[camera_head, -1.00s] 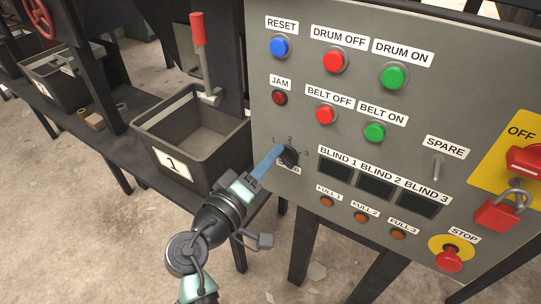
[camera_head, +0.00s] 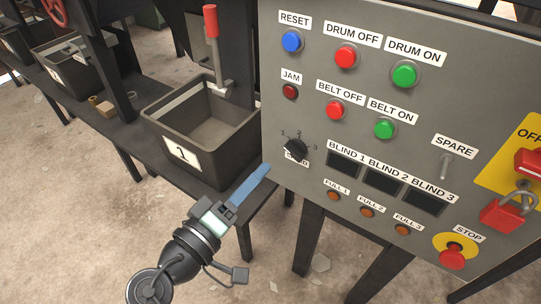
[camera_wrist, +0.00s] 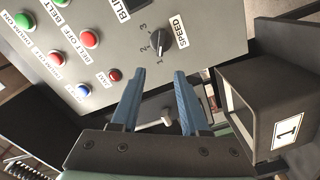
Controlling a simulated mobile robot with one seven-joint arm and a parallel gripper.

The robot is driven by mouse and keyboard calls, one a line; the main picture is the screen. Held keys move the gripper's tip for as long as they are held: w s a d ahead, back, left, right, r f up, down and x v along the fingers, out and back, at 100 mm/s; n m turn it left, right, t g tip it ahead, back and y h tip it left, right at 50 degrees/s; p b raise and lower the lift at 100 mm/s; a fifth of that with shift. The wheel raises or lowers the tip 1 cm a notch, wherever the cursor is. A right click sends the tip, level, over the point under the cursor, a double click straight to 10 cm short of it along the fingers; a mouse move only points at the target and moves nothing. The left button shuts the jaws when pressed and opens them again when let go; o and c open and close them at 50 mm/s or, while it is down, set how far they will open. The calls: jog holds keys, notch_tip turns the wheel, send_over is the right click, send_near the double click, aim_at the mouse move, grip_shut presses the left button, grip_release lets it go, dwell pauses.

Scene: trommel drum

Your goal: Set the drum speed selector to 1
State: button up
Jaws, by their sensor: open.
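The drum speed selector (camera_head: 295,150) is a black rotary knob on the grey panel, with marks 1, 2 and 3 around it and a SPEED label partly hidden behind it in the head view. In the wrist view my gripper (camera_wrist: 159,73) is open with nothing between the fingers.
A bin marked 1 (camera_head: 229,155) stands just left of the panel, close to my gripper. The blind displays (camera_head: 383,180) and orange FULL lamps (camera_head: 367,212) lie right of the knob. The JAM lamp (camera_head: 290,92) is above it. Open floor lies below.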

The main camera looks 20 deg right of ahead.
jog(key=shift+v, duration=2.3)
jog(key=w+a+r+m+t+y, duration=0.1)
jog(key=w+r+t+y, duration=0.3)
jog(key=r, duration=0.7)
jog(key=w+a+r+m+t+y, duration=0.1)
jog(key=w+r+t+y, duration=0.2)
jog(key=r, duration=0.8)
jog(key=s+a+r+t+y, duration=0.1)
jog(key=s+r+t+y, duration=0.35)
jog(key=r, duration=0.65)
jog(key=s+a+r+t+y, duration=0.1)
jog(key=s+r+t+y, duration=0.1)
jog(key=s+r+t, duration=0.55)
notch_tip(320, 180, up, 32)
jog(key=g+p, duration=0.2)
jog(key=p, duration=2.7)
jog(key=shift+s+a+g+y, duration=0.25)
jog(key=shift+a+g+y, duration=0.05)
jog(key=shift+a+y, duration=0.1)
jog(key=shift+r, duration=0.1)
